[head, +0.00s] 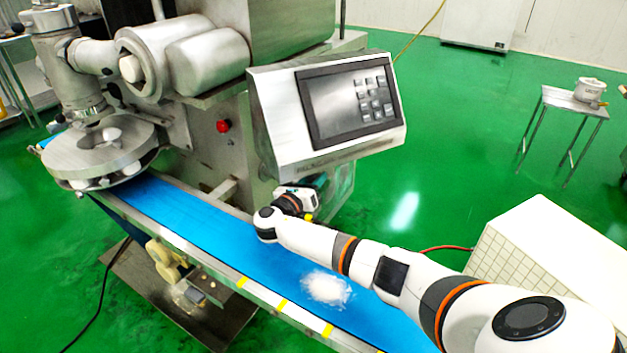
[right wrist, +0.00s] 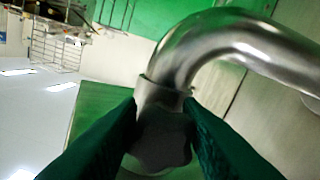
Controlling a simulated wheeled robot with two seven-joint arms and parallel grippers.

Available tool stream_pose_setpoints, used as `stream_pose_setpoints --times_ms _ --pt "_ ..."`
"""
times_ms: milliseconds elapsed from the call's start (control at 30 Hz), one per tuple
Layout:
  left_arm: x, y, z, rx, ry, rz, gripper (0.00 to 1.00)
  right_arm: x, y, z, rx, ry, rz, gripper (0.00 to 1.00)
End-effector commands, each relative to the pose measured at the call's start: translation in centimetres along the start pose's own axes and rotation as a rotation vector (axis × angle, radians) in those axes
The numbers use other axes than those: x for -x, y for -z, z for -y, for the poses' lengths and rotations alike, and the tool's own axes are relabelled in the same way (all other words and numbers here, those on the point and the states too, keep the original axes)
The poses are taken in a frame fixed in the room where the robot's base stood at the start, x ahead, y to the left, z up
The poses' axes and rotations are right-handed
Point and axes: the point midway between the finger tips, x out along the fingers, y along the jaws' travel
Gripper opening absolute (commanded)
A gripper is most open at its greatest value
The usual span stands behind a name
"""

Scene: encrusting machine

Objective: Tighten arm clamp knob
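The arm clamp knob (right wrist: 160,142) is dark and lobed, and shows in the right wrist view in front of a bent metal pipe arm (right wrist: 185,62). My right gripper (right wrist: 160,108) has its two green fingers on either side of the knob, appearing to touch its edges. In the head view my right gripper (head: 312,188) is under the lower edge of the control panel (head: 350,105), beside the machine body, and is partly hidden. The knob cannot be made out in the head view. My left gripper is not in view.
A blue conveyor belt (head: 190,217) runs below my right arm, with a white powdery patch (head: 327,288) on it. A white tiled box (head: 545,245) stands at the right. A small table (head: 570,102) with a pot stands farther back on open green floor.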

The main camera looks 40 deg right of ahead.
Motion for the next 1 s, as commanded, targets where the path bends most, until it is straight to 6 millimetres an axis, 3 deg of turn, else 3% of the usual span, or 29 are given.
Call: stream_pose_setpoints --times_ms 367,1000 --pt "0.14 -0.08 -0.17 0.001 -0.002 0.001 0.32 0.04 -0.04 0.03 -0.054 0.001 0.001 0.1" --pt "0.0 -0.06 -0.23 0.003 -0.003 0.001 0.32 0.09 -0.17 0.26 -0.487 0.001 0.002 0.1"
